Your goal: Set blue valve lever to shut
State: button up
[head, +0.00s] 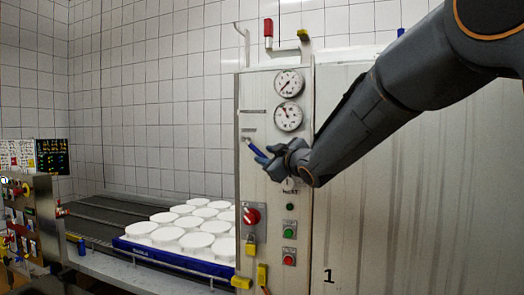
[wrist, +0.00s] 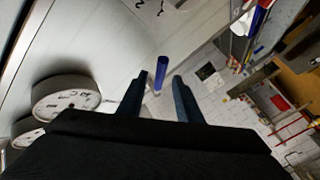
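The blue valve lever (head: 255,150) sticks out from the front of the steel control panel, slanting down to the right from its pivot at the upper left. In the wrist view the lever's blue handle (wrist: 161,72) lies between my two fingers, with a gap on each side. My gripper (head: 262,157) is at the lever, reaching in from the right, and partly hides it. In the wrist view my gripper (wrist: 160,77) is open, and neither finger visibly touches the handle. Small plate markings near the lever are too small to read.
The panel (head: 270,180) carries two gauges (head: 288,100) above the lever, and a red rotary switch (head: 251,215), yellow padlock (head: 250,244) and push buttons (head: 289,234) below. White moulds (head: 195,241) stand in a blue tray (head: 170,257) on the left. A broad steel cabinet (head: 420,200) fills the right.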

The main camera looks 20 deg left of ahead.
aim_at(261, 154)
jog(key=shift+p+x, duration=0.65)
jog(key=shift+x, duration=1)
grip_shut()
